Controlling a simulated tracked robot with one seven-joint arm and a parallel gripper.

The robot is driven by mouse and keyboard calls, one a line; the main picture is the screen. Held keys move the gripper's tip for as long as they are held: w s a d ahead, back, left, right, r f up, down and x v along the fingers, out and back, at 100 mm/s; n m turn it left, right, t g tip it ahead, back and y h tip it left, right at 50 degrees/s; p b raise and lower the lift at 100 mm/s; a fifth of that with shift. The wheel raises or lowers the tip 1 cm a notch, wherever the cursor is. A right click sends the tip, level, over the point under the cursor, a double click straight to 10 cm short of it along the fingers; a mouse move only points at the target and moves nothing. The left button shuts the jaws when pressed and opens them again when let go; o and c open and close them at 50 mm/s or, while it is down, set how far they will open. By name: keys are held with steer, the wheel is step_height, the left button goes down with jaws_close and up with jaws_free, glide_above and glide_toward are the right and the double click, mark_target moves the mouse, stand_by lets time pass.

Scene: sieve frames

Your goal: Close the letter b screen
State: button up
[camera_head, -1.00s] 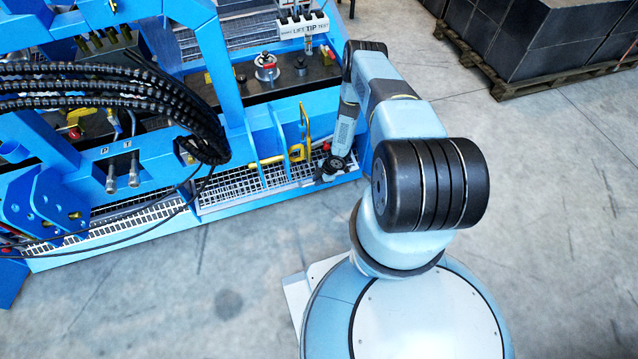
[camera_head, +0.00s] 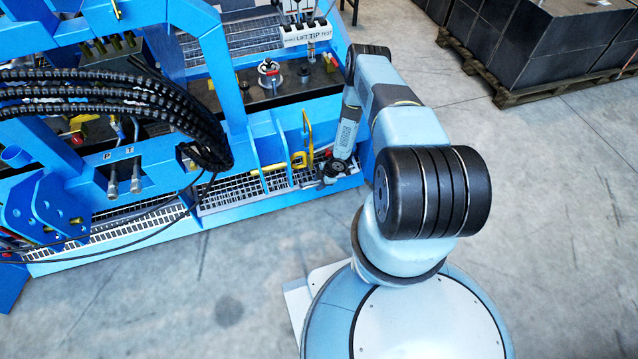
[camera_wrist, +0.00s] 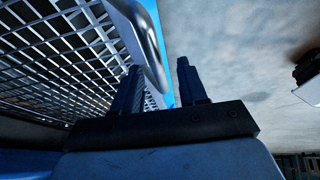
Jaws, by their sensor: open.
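Metal mesh panels (camera_head: 232,190) run along the lower front of the blue machine. No letter b is readable, so I cannot tell which part is the letter b screen. In the wrist view, mesh (camera_wrist: 60,50) fills the left side, and a rounded grey metal bar (camera_wrist: 140,35) reaches down to my fingers. My gripper (camera_wrist: 160,65) is open, its two dark fingers apart. The bar's lower end shows close to the gap between them; I cannot tell whether it touches. In the head view, my wrist is low at the machine's right front corner, beside the yellow handle (camera_head: 304,150). The fingertips are not clear there.
The blue machine (camera_head: 215,75) fills the left, with black hoses (camera_head: 110,98) hanging in front of it. A pallet of dark blocks (camera_head: 555,50) stands at the back right. The concrete floor (camera_head: 190,290) in front is clear.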

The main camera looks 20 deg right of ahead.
steer(key=v, duration=1.3)
steer(key=shift+d+r, duration=0.1)
steer(key=shift+r, duration=0.05)
